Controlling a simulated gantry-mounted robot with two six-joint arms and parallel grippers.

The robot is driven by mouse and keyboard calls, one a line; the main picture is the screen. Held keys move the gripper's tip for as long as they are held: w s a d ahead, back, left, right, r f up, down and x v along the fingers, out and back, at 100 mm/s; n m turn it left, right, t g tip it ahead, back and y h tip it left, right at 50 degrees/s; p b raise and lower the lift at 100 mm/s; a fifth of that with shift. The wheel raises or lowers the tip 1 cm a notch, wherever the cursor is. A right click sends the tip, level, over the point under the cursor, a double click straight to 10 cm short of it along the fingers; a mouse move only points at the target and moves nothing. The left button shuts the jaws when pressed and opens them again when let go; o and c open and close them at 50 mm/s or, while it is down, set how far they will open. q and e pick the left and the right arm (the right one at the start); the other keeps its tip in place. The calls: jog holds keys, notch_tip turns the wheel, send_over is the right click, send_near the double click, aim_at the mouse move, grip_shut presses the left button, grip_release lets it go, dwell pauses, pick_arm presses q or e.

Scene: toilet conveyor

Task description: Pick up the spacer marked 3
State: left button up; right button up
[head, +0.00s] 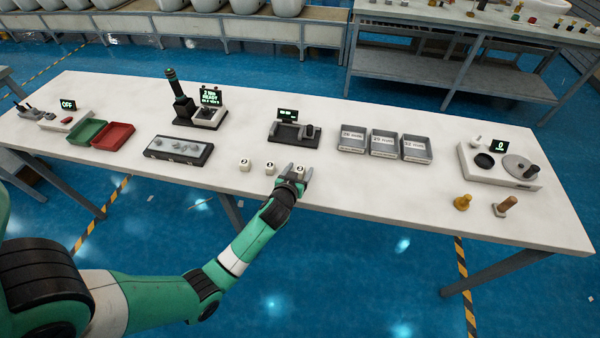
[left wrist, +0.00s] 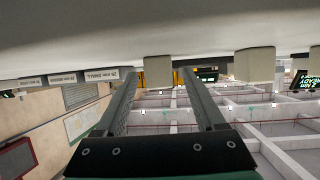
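Three small pale spacers stand in a row near the table's front edge in the head view: a left one (head: 244,164), a middle one (head: 270,168) and a right one (head: 300,169). The right one's mark looks like a 3, but is small and partly hidden. My left gripper (head: 294,174) is open, with a finger on each side of the right spacer. In the left wrist view that spacer (left wrist: 158,72) shows between the spread fingertips (left wrist: 158,70), with gaps at both sides. Another spacer (left wrist: 254,66) stands to its right there. My right gripper is out of view.
Behind the spacers are a grey tray with metal parts (head: 180,146) and a dark device with a small screen (head: 293,134). Grey labelled bins (head: 384,155) stand to the right. Two brass-coloured pieces (head: 462,203) (head: 505,206) stand farther right. The table between is clear.

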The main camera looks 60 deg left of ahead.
pick_arm(q)
grip_shut()
jog(key=shift+r, duration=0.15)
jog(key=shift+r, duration=0.25)
jog(key=r+p, duration=0.1)
jog(key=r, duration=0.1)
jog(key=s+r+p, duration=0.1)
jog(key=r, duration=0.1)
jog(key=shift+r+p, duration=0.1)
jog(key=shift+p, duration=0.3)
jog(key=s+d+r+p, duration=0.1)
jog(key=s+r+p, duration=0.4)
jog(key=s, duration=0.8)
notch_tip(320, 180, up, 3)
jog(key=shift+r, duration=0.1)
